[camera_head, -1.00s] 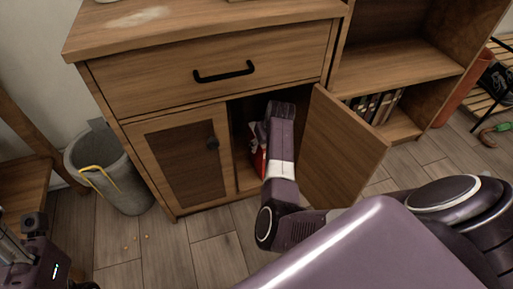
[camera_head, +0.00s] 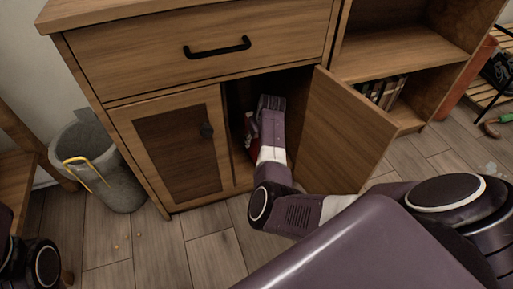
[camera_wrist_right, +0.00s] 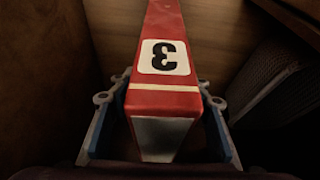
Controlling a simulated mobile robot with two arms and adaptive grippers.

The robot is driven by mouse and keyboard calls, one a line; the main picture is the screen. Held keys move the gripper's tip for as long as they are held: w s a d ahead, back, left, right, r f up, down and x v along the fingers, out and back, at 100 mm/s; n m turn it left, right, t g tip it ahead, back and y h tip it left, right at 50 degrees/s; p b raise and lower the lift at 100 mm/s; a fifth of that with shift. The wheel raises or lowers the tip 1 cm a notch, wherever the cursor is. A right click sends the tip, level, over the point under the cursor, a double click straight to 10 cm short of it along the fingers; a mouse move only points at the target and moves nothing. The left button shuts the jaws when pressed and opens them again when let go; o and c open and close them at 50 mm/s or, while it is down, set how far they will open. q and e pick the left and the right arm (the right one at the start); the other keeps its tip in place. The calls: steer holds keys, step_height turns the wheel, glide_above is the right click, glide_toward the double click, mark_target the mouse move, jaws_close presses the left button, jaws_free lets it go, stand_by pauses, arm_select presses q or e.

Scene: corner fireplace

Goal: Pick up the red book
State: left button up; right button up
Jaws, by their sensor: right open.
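The red book (camera_wrist_right: 165,55) stands in the open compartment of the wooden cabinet (camera_head: 185,130). Its spine, with a white label and a black 3, points toward the right wrist camera. In the head view only a small red part (camera_head: 252,149) shows, beside my right arm. My right gripper (camera_wrist_right: 160,103) is open inside the compartment, with one finger on each side of the book's near end. I cannot tell whether the fingers touch it. The fingertips are hidden in the head view. My left gripper is not in view; only part of my left arm shows at lower left.
The open cabinet door (camera_head: 345,135) stands to the right of my right arm. A dark textured object (camera_wrist_right: 275,85) lies to the right of the book. A grey bin (camera_head: 110,175) stands left of the cabinet. Several books (camera_head: 385,92) sit on the shelf at right.

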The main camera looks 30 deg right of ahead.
steer(key=shift+w+f, duration=0.1)
steer(key=shift+f, duration=0.05)
jaws_close()
stand_by(0.4)
